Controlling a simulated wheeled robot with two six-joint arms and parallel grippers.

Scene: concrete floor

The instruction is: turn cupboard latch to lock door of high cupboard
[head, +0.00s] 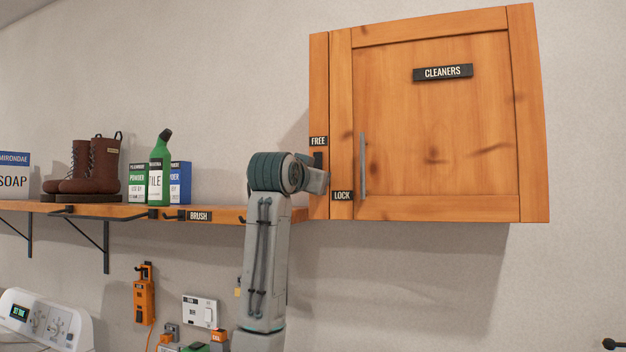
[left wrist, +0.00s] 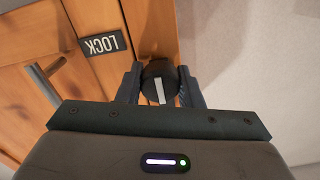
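The high wooden cupboard (head: 435,130) hangs on the wall with its door (head: 430,150) closed. The latch (head: 318,158) is on its left frame, between the FREE label (head: 318,141) and the LOCK label (head: 342,196). In the left wrist view the latch (left wrist: 160,88) is a round black knob with a white mark. The mark runs nearly upright in that upside-down picture, away from the LOCK label (left wrist: 102,44). My left gripper (head: 318,178) is at the latch. In the left wrist view its fingers (left wrist: 160,86) sit against both sides of the knob. My right gripper is out of view.
A shelf (head: 120,209) left of the cupboard holds boots (head: 95,165), a green bottle (head: 160,168) and boxes. A grey bar handle (head: 362,166) stands on the door's left side. An orange device (head: 145,297) hangs on the wall below. The wall under the cupboard is clear.

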